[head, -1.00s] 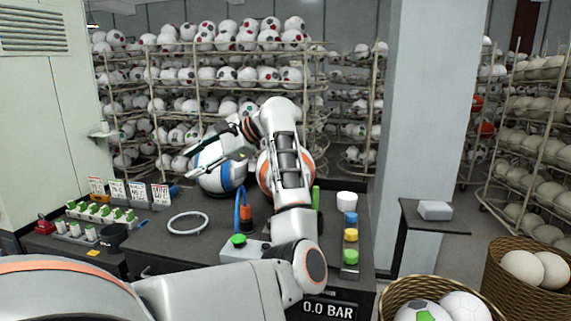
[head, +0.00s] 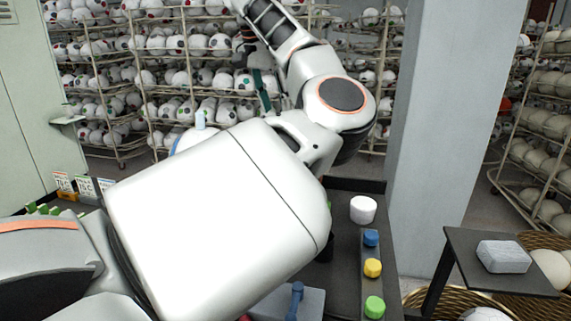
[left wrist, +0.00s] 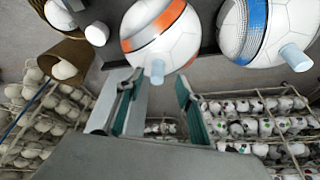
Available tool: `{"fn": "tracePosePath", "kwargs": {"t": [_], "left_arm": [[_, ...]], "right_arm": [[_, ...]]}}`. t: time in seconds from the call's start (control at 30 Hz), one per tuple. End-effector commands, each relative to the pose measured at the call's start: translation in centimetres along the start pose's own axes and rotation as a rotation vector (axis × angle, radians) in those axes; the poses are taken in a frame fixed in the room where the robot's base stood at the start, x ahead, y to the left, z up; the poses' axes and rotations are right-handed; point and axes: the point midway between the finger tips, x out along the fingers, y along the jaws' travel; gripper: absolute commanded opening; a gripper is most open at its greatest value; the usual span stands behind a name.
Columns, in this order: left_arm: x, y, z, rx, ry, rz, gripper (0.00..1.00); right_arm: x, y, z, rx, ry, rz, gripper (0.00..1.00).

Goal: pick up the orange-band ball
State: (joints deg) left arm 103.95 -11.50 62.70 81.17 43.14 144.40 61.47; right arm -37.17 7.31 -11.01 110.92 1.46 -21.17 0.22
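The orange-band ball (left wrist: 165,40) is white with an orange stripe and shows in the left wrist view, with a pale blue cylinder sticking out toward the camera. In the head view my arm hides it. The blue-band ball (left wrist: 262,30) sits to its right in the left wrist view, also with a pale blue cylinder; a bit of it shows in the head view (head: 188,142). My left gripper (left wrist: 158,102) is open and empty, its teal-padded fingers apart and pointing toward the orange-band ball, short of it. My right gripper is not in view.
On the dark bench are a white round piece (head: 363,209) and blue, yellow (head: 372,268) and green buttons. A side table (head: 455,272) with a grey block (head: 503,257) stands at right, near wicker baskets. A pillar (head: 440,110) and racks of balls stand behind.

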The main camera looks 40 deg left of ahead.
Motion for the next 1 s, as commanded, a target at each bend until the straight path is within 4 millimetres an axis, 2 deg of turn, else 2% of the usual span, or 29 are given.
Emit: {"fn": "tracePosePath", "kwargs": {"t": [0.13,0.3,0.47,0.8,1.0], "left_arm": [[0.0,0.7,-0.5,-0.005,0.019,0.026,0.37],[1.8,0.7,-0.5,-0.005,0.018,0.026,0.37],[2.5,0.6,-0.6,-0.006,0.020,0.025,0.37],[6.8,0.3,-0.7,-0.005,0.019,0.023,0.37],[7.3,0.3,-0.8,-0.005,0.023,0.023,0.37]], "right_arm": [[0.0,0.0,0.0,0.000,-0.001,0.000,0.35],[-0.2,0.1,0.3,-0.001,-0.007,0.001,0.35],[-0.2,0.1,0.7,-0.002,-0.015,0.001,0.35],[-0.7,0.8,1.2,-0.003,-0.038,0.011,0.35],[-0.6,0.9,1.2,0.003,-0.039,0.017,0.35]]}}
